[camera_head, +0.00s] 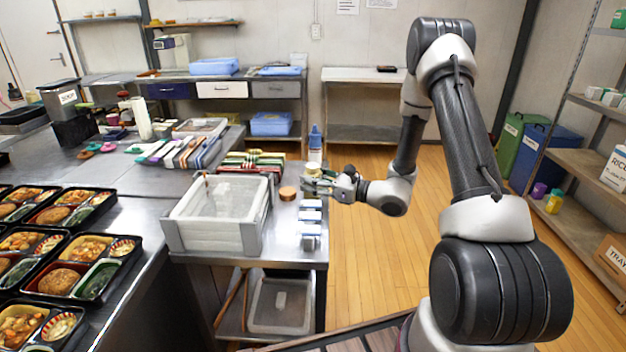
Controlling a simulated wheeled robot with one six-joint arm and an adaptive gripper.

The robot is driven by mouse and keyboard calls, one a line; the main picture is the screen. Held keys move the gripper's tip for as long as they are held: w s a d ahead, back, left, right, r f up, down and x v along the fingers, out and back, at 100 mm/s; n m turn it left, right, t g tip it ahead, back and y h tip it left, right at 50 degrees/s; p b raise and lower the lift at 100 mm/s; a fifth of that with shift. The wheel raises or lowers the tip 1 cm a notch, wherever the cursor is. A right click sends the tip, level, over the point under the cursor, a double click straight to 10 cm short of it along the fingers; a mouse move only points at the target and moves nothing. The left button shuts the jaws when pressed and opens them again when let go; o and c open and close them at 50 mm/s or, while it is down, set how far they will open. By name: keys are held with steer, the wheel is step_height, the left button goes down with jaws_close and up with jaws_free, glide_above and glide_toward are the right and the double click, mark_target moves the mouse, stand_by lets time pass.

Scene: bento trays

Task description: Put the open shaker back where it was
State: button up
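My gripper (314,186) is over the right part of the steel side table, pointing left. Its fingers are small and blend with the items behind, so I cannot tell whether they are open or shut. A pale yellow-topped container (312,169) stands just behind the fingers; it may be the open shaker, but its top is too small to read. I cannot tell whether the gripper touches it. A brown round jar or lid (288,193) sits just left of the fingers. A white bottle with a blue cap (315,145) stands upright farther back.
Several small white-and-blue containers (310,216) line the table's right side, in front of my gripper. A large clear bin (212,238) fills the table's left part. Bento trays (117,265) lie on the left counter. Open floor (375,260) lies right of the table.

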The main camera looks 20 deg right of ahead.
steer(key=o, duration=0.4)
steer(key=shift+s+d+r, duration=0.1)
steer(key=shift+r, duration=0.1)
steer(key=v, duration=1.2)
steer(key=s+a+r+n+g+h, duration=0.1)
steer(key=s+a+r+n+g, duration=0.3)
steer(key=s+r+n+g, duration=0.35)
steer(key=s+a+r+n+g+h, duration=0.2)
steer(key=s+a+r+n+g, duration=0.15)
steer(key=s+n, duration=0.55)
steer(key=s+d+r+n+t+h, duration=0.1)
steer(key=s+d+r+n+h, duration=0.2)
steer(key=d, duration=0.1)
steer(key=s+d+r+n+t+h, duration=0.1)
steer(key=s+d+r+n+h, duration=0.2)
steer(key=d+h, duration=0.1)
steer(key=s+d+r+n+t+h, duration=0.1)
steer(key=s+d+r+n+h, duration=0.2)
steer(key=d, duration=0.2)
steer(key=shift+s+r+n+t+h, duration=0.25)
steer(key=shift+s+r+t+h, duration=0.05)
steer(key=shift+r+t+h, duration=0.1)
